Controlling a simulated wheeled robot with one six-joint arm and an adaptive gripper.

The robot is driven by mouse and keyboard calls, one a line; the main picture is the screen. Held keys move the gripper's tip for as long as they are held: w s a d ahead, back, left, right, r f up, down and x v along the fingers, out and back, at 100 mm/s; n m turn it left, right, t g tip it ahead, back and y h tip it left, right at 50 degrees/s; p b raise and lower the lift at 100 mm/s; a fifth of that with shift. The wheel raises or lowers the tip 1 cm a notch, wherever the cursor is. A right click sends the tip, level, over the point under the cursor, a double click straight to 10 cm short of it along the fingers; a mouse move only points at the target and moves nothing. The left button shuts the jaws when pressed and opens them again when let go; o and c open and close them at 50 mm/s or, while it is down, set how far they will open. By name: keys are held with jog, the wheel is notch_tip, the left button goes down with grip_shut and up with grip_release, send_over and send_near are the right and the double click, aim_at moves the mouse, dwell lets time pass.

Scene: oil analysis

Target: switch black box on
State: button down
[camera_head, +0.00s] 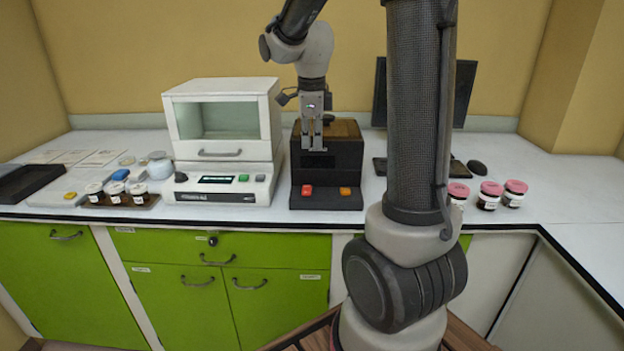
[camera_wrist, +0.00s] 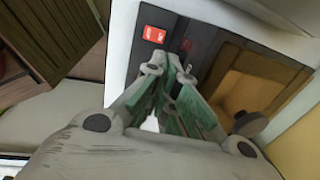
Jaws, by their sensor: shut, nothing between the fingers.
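The black box (camera_head: 326,177) stands on the white counter right of the white instrument. It has a brownish top, a red button (camera_head: 307,190) at its front left and an orange button (camera_head: 345,191) at its front right. My gripper (camera_head: 312,149) points down in front of the upper front face of the box, above the buttons. Its fingers are together and empty. In the wrist view, the fingertips (camera_wrist: 168,62) are shut close to a lit red button (camera_wrist: 153,34) in the picture. I cannot tell whether they touch the box. The orange button is not visible there.
The white instrument (camera_head: 222,140) stands close on the left. Small jars (camera_head: 117,193) in a rack stand further left. A dark monitor (camera_head: 465,92) is behind my arm's column, and pink-lidded jars (camera_head: 490,195) stand to the right. Counter is clear at far right.

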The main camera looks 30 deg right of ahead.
send_over(312, 190)
jog(key=f, duration=0.7)
jog(key=s+f, duration=0.1)
jog(key=f, duration=0.3)
jog(key=shift+a+f, duration=0.15)
jog(key=shift+a, duration=0.1)
jog(key=shift+w+f, duration=0.2)
jog(key=shift+f, duration=0.45)
jog(key=shift+d+f, duration=0.1)
jog(key=shift+w+d+f, duration=0.1)
jog(key=shift+f, duration=0.25)
jog(key=shift+r, duration=0.1)
jog(key=shift+s+a+r, duration=0.2)
jog(key=shift+s+a, duration=0.25)
jog(key=shift+s, duration=0.15)
